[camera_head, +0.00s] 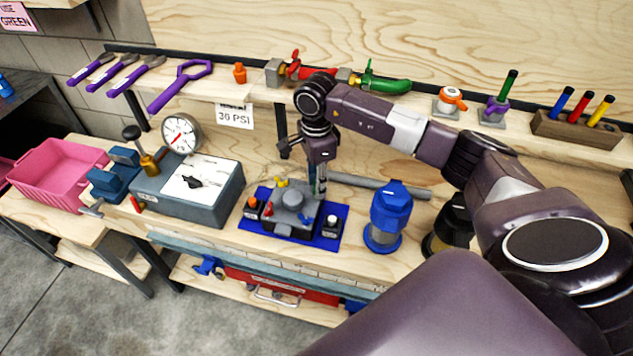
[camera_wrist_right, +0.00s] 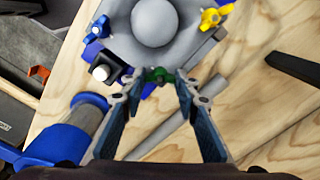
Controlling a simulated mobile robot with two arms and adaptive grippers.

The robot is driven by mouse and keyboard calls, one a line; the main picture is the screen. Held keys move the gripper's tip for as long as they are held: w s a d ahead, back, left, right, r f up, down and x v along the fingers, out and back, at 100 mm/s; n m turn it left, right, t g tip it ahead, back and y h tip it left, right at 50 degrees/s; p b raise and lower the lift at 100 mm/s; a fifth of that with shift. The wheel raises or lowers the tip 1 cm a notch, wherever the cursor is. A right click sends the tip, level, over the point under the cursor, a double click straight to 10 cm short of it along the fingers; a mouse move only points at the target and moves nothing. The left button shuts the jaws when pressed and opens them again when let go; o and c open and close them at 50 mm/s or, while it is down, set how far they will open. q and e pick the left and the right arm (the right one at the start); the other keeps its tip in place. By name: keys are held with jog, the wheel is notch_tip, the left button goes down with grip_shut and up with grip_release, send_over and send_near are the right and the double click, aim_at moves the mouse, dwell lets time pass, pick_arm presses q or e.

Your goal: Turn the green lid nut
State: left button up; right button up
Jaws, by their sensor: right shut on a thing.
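The green lid nut (camera_wrist_right: 160,75) shows in the right wrist view at the near edge of a grey domed lid (camera_wrist_right: 157,22). My right gripper (camera_wrist_right: 159,80) has its two fingertips on either side of this nut and is shut on it. In the head view my right gripper (camera_head: 320,188) points down at the right side of the grey filter housing (camera_head: 292,208), which stands on a blue mat (camera_head: 328,239). There the green nut is hidden by the gripper. My left gripper is not in view.
A blue-capped filter (camera_head: 388,208) stands right of the mat, and a grey pipe (camera_head: 375,185) lies behind. A grey test box (camera_head: 222,205) with a gauge (camera_head: 181,134) stands left. A black block with a white top (camera_wrist_right: 101,72) is near the lid.

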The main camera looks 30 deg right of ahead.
jog(key=m+b, duration=0.2)
jog(key=m, duration=0.1)
jog(key=shift+m, duration=0.4)
jog(key=shift+m+b, duration=0.4)
jog(key=shift+m, duration=1.2)
jog(key=o, duration=1.1)
jog(key=shift+o, duration=0.2)
notch_tip(320, 180, up, 12)
